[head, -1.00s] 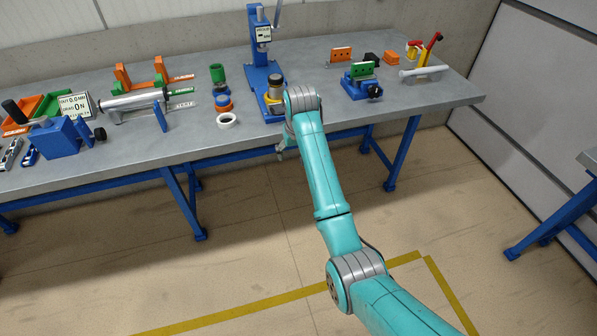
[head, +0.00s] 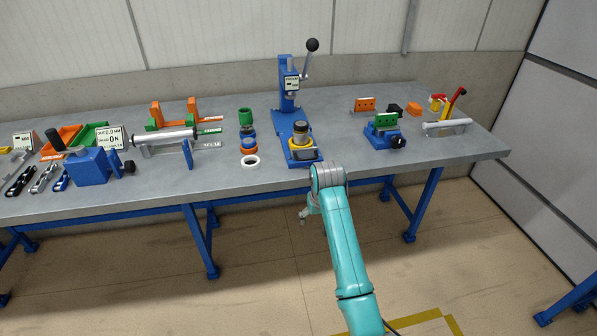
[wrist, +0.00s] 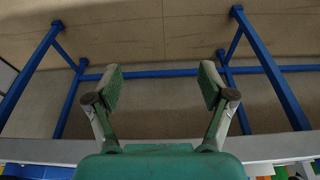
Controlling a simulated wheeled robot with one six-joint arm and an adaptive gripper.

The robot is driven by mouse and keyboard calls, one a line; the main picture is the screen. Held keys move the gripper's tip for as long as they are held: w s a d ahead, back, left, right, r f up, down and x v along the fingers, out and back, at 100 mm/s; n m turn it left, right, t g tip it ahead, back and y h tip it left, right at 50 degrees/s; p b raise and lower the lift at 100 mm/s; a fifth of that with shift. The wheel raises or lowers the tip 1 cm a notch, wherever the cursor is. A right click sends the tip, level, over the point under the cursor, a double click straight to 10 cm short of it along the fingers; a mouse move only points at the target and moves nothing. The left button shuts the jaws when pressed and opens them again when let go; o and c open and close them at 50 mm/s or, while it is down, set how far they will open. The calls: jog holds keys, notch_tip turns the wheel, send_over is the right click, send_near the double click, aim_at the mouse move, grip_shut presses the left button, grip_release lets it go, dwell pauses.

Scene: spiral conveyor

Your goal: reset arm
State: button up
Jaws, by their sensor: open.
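My gripper (wrist: 160,88) is open and empty in the wrist view, with its two fingers well apart. Behind it in that view are the floor and the blue legs and bars of the bench. In the head view my gripper (head: 306,213) shows small, below the front edge of the bench. My teal arm reaches up from the bottom right and hides part of the gripper.
The grey workbench (head: 225,180) spans the view. A roller fixture (head: 165,138) is to the left. Open floor lies in front.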

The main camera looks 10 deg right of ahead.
jog(key=s+f+t, duration=0.1)
jog(key=s+f, duration=0.6)
jog(key=f, duration=0.3)
jog(key=s+f+t, duration=0.2)
jog(key=s+f, duration=0.2)
jog(key=s, duration=0.7)
jog(key=s+f+t, duration=0.2)
jog(key=s+f, duration=0.3)
jog(key=s, duration=0.6)
jog(key=s+r+t, duration=0.2)
jog(key=s+r, duration=0.2)
jog(key=s, duration=0.5)
jog(key=s+r+t, duration=0.2)
jog(key=s+r, duration=0.2)
jog(key=s, duration=0.4)
jog(key=s+r+t, duration=0.2)
jog(key=s+r, duration=1)
jog(key=r, duration=0.4)
jog(key=shift+r+t, duration=0.2)
jog(key=shift+t, duration=0.1)
